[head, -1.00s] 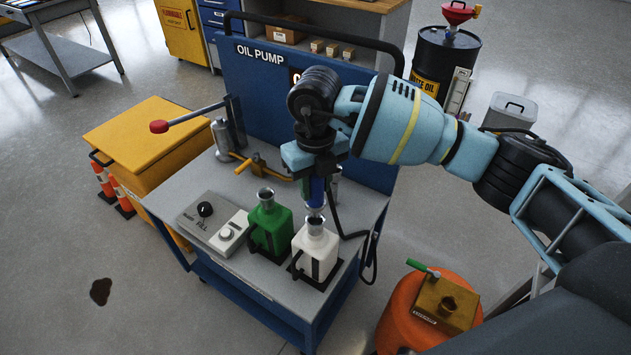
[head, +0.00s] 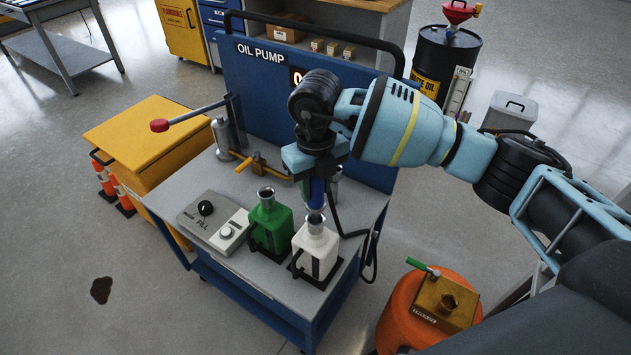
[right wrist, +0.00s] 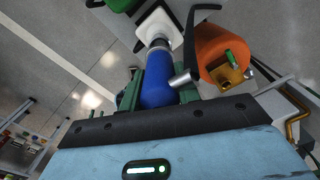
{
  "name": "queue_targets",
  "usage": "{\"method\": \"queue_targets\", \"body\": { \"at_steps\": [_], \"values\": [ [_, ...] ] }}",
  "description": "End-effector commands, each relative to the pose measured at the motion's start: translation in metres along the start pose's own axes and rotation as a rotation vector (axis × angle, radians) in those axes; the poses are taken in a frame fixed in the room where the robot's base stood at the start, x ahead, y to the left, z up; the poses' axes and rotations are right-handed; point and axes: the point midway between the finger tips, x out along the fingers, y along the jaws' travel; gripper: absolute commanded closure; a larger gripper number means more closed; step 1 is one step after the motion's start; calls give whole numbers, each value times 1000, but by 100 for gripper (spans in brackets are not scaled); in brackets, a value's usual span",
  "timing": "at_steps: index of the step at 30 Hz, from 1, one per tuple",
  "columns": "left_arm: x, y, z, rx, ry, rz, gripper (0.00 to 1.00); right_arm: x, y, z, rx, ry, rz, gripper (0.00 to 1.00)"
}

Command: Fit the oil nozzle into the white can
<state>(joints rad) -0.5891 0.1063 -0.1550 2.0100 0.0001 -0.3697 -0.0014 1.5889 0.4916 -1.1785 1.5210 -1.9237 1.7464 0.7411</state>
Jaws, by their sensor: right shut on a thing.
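The white can (head: 317,250) stands upright in a black holder at the front right corner of the oil pump cart; it also shows in the right wrist view (right wrist: 163,22). My right gripper (head: 317,190) is above it, pointing down, shut on the blue oil nozzle (right wrist: 157,85). The nozzle's metal tip (head: 316,216) is at the can's mouth. I cannot tell how far it reaches inside. A black hose runs from the nozzle down the cart's right side. My left gripper is not in view.
A green can (head: 270,225) stands just left of the white can. A control box with a black knob (head: 205,208) and a white dial is farther left. An orange drum (head: 405,310) stands right of the cart. The blue panel (head: 262,90) rises behind.

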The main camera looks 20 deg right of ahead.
Motion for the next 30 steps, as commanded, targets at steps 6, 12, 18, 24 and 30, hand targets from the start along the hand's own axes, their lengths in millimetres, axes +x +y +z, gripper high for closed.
{"method": "queue_targets", "body": {
  "at_steps": [6, 12, 18, 24, 30],
  "values": [
    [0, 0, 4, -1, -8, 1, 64, 6, 0, 0, 0, -1, 0, 100],
    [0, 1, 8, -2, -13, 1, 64, 11, 0, 0, 0, -1, 0, 100],
    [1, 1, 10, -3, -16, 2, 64, 16, 0, 0, 0, -2, 0, 100],
    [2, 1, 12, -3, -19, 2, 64, 21, 0, 0, 0, -2, 0, 100],
    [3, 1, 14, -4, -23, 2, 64, 26, 0, 0, 0, -2, 0, 100]
  ]
}}
